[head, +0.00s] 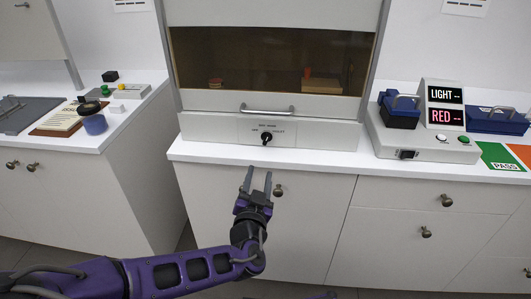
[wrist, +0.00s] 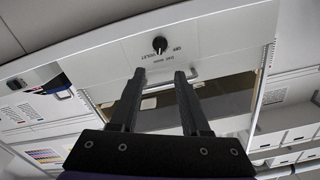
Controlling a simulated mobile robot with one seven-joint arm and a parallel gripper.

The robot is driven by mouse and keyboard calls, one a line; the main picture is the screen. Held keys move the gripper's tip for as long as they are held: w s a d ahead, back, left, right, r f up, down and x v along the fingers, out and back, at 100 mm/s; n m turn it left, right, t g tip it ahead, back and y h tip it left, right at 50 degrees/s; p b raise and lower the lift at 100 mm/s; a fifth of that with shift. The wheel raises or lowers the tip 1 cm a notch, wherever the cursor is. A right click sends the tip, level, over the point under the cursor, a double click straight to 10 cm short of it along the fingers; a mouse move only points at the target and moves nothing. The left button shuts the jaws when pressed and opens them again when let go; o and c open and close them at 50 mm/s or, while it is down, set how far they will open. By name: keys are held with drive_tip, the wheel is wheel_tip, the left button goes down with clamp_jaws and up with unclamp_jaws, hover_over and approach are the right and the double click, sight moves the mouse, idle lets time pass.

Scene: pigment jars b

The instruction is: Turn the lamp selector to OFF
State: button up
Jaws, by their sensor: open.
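The lamp selector (head: 266,137) is a round black knob on the white front panel below the cabinet window, with small labels around it. It also shows upside down in the wrist view (wrist: 159,45), with a label on either side and one below it there. The labels are too small to read surely, and I cannot tell which one the knob points at. My gripper (head: 258,172) is open and empty, its two fingers pointing up towards the panel, below and apart from the knob. In the wrist view the knob appears beyond the fingertips (wrist: 159,73), roughly midway between them.
A bar handle (head: 266,110) sits just above the knob on the window sash. The counter edge (head: 255,163) juts out below the panel. A box with LIGHT and RED displays (head: 444,107) stands at right.

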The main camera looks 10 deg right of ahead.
sight(266, 140)
drive_tip(key=b+x, duration=0.2)
drive_tip(key=x, duration=1.2)
clamp_jaws()
